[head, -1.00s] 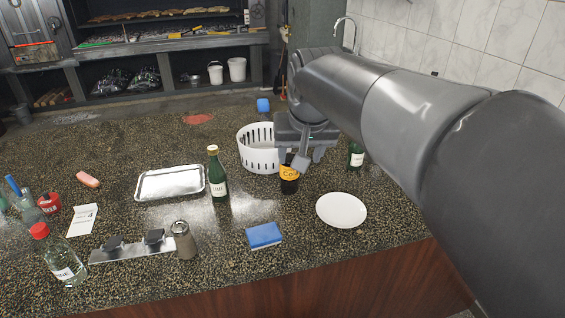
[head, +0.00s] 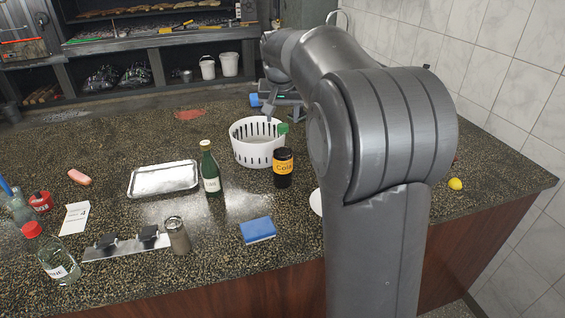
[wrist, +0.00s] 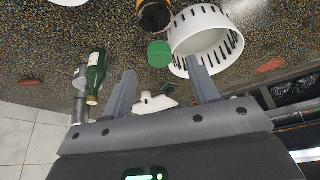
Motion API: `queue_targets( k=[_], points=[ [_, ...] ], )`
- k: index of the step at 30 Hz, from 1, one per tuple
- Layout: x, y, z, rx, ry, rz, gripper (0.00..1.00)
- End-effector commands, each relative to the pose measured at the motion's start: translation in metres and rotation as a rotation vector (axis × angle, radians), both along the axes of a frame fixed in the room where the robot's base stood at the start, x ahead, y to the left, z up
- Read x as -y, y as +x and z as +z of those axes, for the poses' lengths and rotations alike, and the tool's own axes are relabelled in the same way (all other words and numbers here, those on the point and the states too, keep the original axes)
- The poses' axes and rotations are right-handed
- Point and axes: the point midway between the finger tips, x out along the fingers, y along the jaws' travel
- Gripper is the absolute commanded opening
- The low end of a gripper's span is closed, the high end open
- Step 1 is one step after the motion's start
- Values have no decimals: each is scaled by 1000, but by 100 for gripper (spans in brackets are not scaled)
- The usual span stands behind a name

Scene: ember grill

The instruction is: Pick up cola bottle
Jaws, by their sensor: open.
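The cola bottle (head: 284,169) stands upright on the dark speckled counter, dark with a yellow "Cola" label, just in front of the white basket (head: 251,153). A green cap-like piece (head: 282,128) shows above it; I cannot tell whether a clear neck joins them. In the wrist view, the bottle's dark body (wrist: 154,16) is at the top edge, with the green piece (wrist: 160,54) below it. My gripper (wrist: 160,67) is open and empty, apart from the bottle. In the head view, my gripper (head: 270,106) is behind the basket, partly hidden by my arm.
A green bottle (head: 210,170) stands left of the cola, beside a metal tray (head: 163,178). A blue sponge (head: 257,230) lies in front. A white plate (head: 316,202) is mostly hidden by my arm. Another green bottle (wrist: 96,76) shows in the wrist view.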

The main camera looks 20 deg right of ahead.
Motion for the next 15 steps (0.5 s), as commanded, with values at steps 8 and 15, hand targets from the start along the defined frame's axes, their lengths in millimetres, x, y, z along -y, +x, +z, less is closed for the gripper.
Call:
queue_targets(
  k=[8, 15],
  points=[
    [3, 7, -18, -2, 1, 0, 54],
    [7, 19, -51, -4, 0, 0, 54]
  ],
)
